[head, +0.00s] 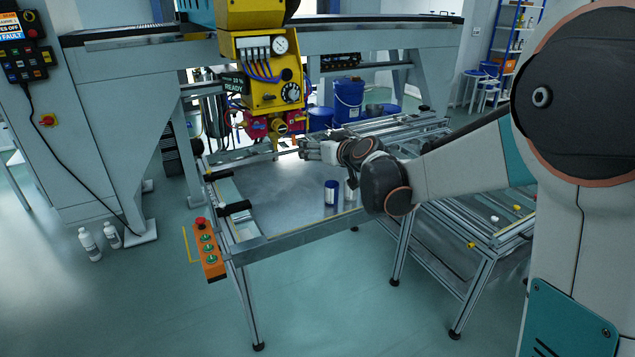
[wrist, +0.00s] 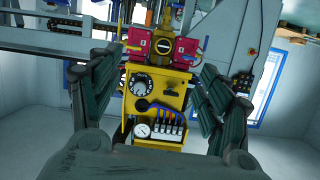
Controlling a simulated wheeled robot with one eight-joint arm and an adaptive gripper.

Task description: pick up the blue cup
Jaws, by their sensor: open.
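A small blue cup (head: 331,192) stands upright on the metal table of the panel fixture (head: 270,185) in the head view, near its front edge. My gripper (head: 308,151) is above the table, higher than the cup and a little to its left, pointing left. It is apart from the cup. In the wrist view the two fingers of my gripper (wrist: 150,95) are spread wide with nothing between them. The cup does not show in the wrist view.
A grey-white cylinder (head: 350,190) stands right beside the cup, partly behind my arm. A yellow machine head (head: 262,75) hangs over the table's back; it also fills the middle of the wrist view (wrist: 155,105). An orange button box (head: 209,250) is at the table's front left corner.

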